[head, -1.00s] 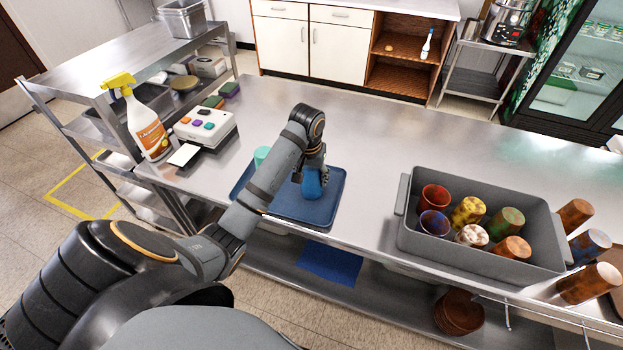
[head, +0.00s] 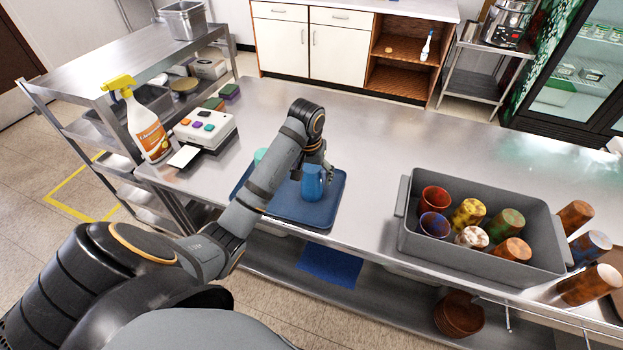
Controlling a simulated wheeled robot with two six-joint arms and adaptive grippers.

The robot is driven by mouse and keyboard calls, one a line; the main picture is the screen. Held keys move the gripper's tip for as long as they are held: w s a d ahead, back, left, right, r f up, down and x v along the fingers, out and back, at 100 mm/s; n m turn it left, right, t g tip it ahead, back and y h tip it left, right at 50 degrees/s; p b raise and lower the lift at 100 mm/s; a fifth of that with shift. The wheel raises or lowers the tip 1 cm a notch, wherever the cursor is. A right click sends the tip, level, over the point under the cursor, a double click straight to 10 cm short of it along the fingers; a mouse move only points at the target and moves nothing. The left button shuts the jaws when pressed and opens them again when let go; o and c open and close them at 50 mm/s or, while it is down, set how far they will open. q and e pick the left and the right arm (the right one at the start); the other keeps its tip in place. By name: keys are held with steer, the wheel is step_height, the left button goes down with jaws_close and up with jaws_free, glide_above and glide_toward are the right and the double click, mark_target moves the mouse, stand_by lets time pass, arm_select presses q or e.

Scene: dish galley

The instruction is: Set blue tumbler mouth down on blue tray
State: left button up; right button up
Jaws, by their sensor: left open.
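The blue tumbler (head: 312,184) stands on the blue tray (head: 305,212) on the steel counter. It looks upright, with its narrower end up, though the gripper hides part of its top. My left gripper (head: 322,173) is open at the top of the tumbler, its fingers close around or just above it; I cannot tell if they touch it. My right gripper is not in view.
A grey bin (head: 480,255) with several coloured tumblers stands on the right of the counter, with more tumblers (head: 590,247) beyond its right side. A spray bottle (head: 147,125) and a white button box (head: 205,128) are at the left. The counter's back middle is clear.

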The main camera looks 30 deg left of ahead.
arm_select(q)
steer(key=r+p, duration=0.3)
steer(key=s+r+p, duration=0.1)
steer(key=r+p, duration=0.5)
steer(key=r, duration=0.1)
steer(key=shift+s+d, duration=0.2)
steer(key=shift+s, duration=0.05)
steer(key=shift+f, duration=0.15)
